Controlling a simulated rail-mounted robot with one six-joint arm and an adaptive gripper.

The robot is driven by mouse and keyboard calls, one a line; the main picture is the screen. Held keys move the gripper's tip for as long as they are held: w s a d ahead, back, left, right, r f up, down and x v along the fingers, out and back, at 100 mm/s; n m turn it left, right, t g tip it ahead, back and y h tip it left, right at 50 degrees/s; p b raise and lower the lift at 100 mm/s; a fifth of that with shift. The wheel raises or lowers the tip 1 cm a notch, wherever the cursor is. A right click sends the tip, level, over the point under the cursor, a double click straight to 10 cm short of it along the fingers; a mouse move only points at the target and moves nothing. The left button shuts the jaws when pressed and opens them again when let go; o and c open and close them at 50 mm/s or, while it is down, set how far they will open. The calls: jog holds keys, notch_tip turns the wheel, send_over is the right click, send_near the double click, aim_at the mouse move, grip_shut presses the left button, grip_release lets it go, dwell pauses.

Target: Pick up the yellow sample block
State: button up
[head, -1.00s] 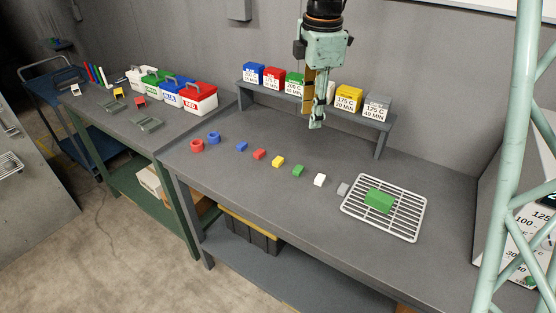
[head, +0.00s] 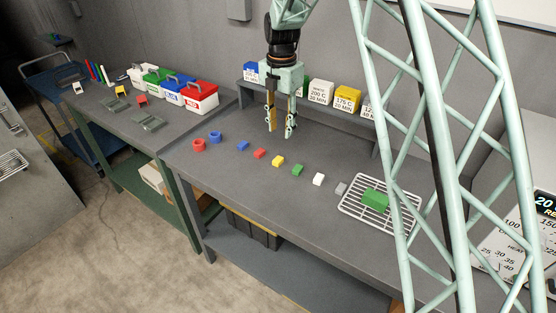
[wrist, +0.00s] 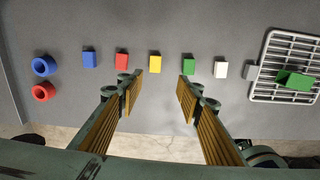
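The yellow sample block (head: 278,161) lies on the grey workbench in the middle of a row of small blocks. In the wrist view the yellow block (wrist: 155,64) shows beyond the fingertips, roughly between them and nearer the left one. My gripper (head: 280,134) is open and empty, pointing down above the bench, behind the row in the head view. The gripper (wrist: 158,80) also shows in the wrist view with its fingers wide apart. Nothing hides the yellow block.
The red block (head: 260,153) and green block (head: 297,170) are the yellow one's neighbours. Blue, white and grey blocks complete the row. A wire rack (head: 350,211) with a larger green block stands right. A shelf (head: 345,122) with labelled boxes stands behind.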

jog(key=shift+w+a+f+n, duration=0.4)
jog(key=shift+f, duration=0.3)
send_over(278, 159)
jog(key=shift+s+d+f, duration=0.1)
jog(key=shift+s+f, duration=0.05)
jog(key=shift+f, duration=4.15)
jog(key=shift+f+b, duration=0.4)
jog(key=shift+f, duration=2.2)
jog(key=shift+c, duration=0.5)
jog(key=c, duration=0.8)
